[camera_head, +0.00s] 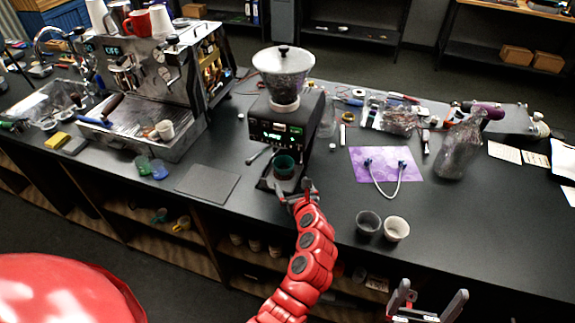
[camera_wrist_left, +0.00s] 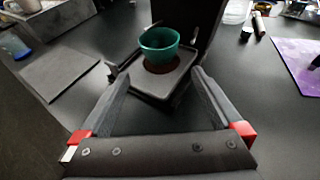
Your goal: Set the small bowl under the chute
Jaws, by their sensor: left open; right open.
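A small teal bowl (camera_head: 284,165) sits at the front of the black grinder (camera_head: 300,118), below its lit display. In the left wrist view the bowl (camera_wrist_left: 159,44) stands over a dark red round patch on the grinder's base tray (camera_wrist_left: 150,83). The chute itself cannot be made out. My left gripper (camera_head: 294,190) is open just in front of the tray. In the left wrist view its fingers (camera_wrist_left: 160,85) are spread wide, with the bowl beyond them and no contact visible. My right gripper (camera_head: 428,300) is open and empty at the lower right, in front of the counter.
A dark flat mat (camera_head: 207,183) lies left of the grinder, near blue and green cups. An espresso machine (camera_head: 150,85) stands further left. Two cups (camera_head: 383,226) stand near the front edge at right.

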